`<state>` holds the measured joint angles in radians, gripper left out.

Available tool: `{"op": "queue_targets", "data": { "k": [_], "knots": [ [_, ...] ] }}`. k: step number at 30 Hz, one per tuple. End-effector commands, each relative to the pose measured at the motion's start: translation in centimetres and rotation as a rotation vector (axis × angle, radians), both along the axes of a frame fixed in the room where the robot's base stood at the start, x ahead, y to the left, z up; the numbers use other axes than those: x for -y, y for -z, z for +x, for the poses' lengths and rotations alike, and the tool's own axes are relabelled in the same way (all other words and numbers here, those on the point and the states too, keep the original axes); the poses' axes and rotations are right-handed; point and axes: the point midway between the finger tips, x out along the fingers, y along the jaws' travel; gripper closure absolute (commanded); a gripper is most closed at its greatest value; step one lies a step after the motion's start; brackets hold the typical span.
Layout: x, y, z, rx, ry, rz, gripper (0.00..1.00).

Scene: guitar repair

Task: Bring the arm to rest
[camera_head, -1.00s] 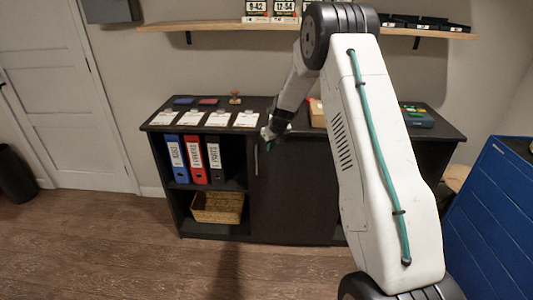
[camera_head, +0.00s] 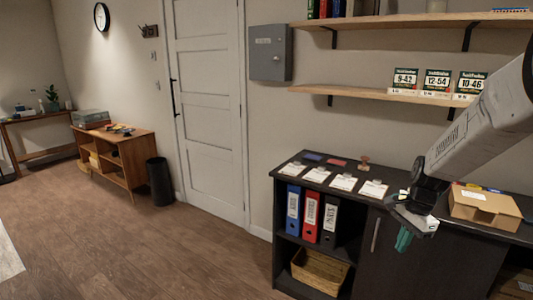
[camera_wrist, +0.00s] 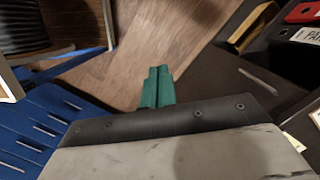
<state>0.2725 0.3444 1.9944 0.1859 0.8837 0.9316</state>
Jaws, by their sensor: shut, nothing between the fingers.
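My gripper (camera_head: 404,240) hangs in front of the right part of the black cabinet in the head view, its green fingertips pointing down. In the wrist view the two green fingers (camera_wrist: 157,88) lie side by side, closed together with nothing between them. Bare wooden floor shows beyond them. My arm comes in from the right edge of the head view and slopes down to the gripper.
The black cabinet (camera_head: 365,247) carries several white cards, a stamp (camera_head: 364,162) and a cardboard box (camera_head: 484,208). Binders stand inside it above a wicker basket (camera_head: 320,270). Shelves hang above. A blue drawer unit (camera_wrist: 40,130) is at left in the wrist view. Floor at left is open.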

Motion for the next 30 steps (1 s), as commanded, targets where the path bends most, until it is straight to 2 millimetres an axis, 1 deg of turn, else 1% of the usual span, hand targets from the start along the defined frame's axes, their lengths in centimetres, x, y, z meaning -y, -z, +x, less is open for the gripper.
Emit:
{"op": "queue_targets", "data": {
  "k": [1,3,5,6,8,9,11,12,18,21,24,27,30],
  "knots": [
    [-1.2,-2.0,-2.2,0.007,-0.127,-0.001,1.0],
    [-2.5,-4.2,-5.1,0.007,-0.299,-0.001,1.0],
    [-3.6,-5.8,-7.6,0.01,-0.437,0.002,1.0],
    [-4.2,-6.9,-9.3,0.012,-0.524,0.001,1.0],
    [-5.1,-8.2,-11.7,0.017,-0.648,0.002,1.0],
    [-5.6,-9.1,-13.3,0.02,-0.725,-0.001,1.0],
    [-6.5,-10.2,-15.8,0.026,-0.836,-0.003,1.0],
    [-6.9,-10.9,-17.4,0.03,-0.903,-0.005,1.0],
    [-8.7,-13.1,-24.7,0.059,-1.177,-0.04,1.0],
    [-9.4,-13.7,-27.7,0.085,-1.252,-0.073,1.0],
    [-9.8,-14.2,-29.8,0.122,-1.28,-0.115,1.0],
    [-10.2,-14.8,-30.8,0.168,-1.297,-0.153,1.0],
    [-10.5,-15.6,-31.1,0.206,-1.309,-0.18,1.0]
  ]
}}
